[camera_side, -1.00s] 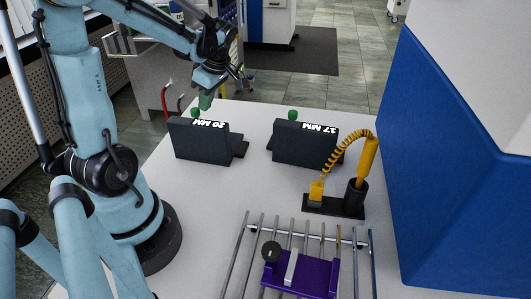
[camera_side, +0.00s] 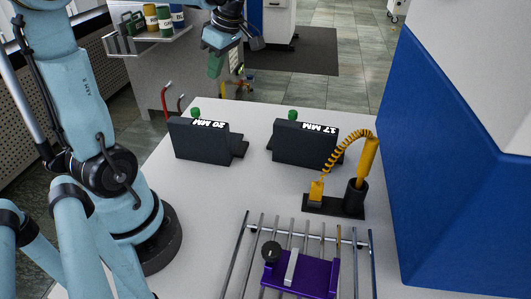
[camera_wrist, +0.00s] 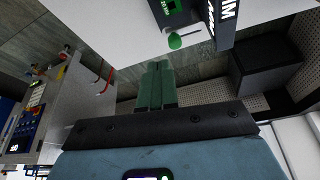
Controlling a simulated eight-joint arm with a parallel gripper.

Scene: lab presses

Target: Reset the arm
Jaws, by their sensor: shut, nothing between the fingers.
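My gripper (camera_side: 216,66) is at the top of the side view, raised beyond the far edge of the table and clear of the objects on it. In the wrist view its green fingers (camera_wrist: 156,84) are together with nothing between them. The black "20 MM" block (camera_side: 199,142) with a green knob stands at the table's far left. Part of it and its green knob (camera_wrist: 175,41) show in the wrist view. The black "17 MM" block (camera_side: 305,146) stands to its right.
A yellow tool with a coiled cord (camera_side: 367,160) stands in a black holder. A purple fixture (camera_side: 312,277) sits on metal rails in front. A large blue machine (camera_side: 460,170) bounds the right side. A grey cart (camera_side: 150,68) stands behind the table. The table's middle (camera_side: 215,195) is clear.

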